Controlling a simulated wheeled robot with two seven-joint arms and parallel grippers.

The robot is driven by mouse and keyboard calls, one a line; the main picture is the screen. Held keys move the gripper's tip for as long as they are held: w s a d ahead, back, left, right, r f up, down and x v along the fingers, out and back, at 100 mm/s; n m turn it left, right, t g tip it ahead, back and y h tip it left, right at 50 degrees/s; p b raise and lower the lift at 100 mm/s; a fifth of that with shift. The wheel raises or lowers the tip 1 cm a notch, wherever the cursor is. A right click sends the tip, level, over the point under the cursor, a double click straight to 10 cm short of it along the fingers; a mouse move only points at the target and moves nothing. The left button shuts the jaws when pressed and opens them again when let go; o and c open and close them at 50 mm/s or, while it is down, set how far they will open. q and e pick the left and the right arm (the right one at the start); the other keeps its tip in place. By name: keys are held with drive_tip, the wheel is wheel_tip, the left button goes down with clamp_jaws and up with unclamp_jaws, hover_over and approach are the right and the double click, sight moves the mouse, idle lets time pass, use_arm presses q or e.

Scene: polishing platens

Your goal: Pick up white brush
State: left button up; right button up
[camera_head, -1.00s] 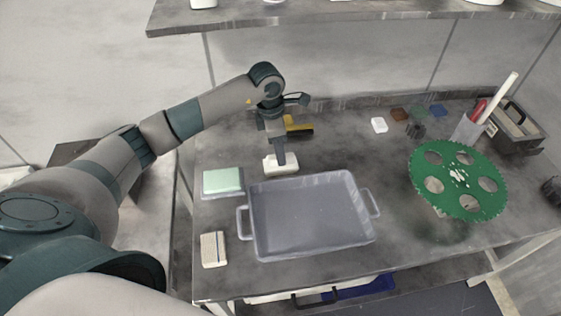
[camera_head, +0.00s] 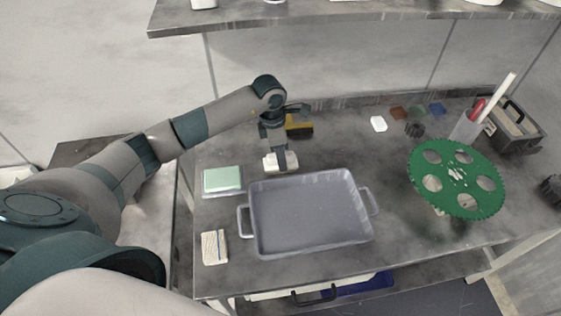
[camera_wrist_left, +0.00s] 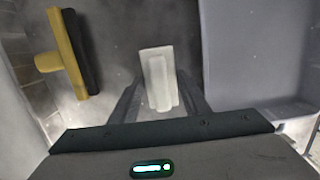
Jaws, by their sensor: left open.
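The white brush (camera_head: 270,163) lies on the workbench just behind the grey tray. It also shows in the left wrist view (camera_wrist_left: 158,75), with its raised handle between my two fingers. My left gripper (camera_head: 281,160) is open and points down over the brush, with one finger on each side of it. In the left wrist view the left gripper (camera_wrist_left: 160,105) has not closed on the brush. The fingers hide part of the brush in the head view. My right gripper is not in view.
The grey tray (camera_head: 252,243) stands close in front. A yellow brush (camera_head: 298,127) lies behind. A green disc (camera_head: 456,178) stands at right.

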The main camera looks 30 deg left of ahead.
use_arm(q)
drive_tip(key=shift+f+b, duration=0.3)
drive_tip(key=shift+b, duration=0.1)
idle(0.5)
clamp_jaws()
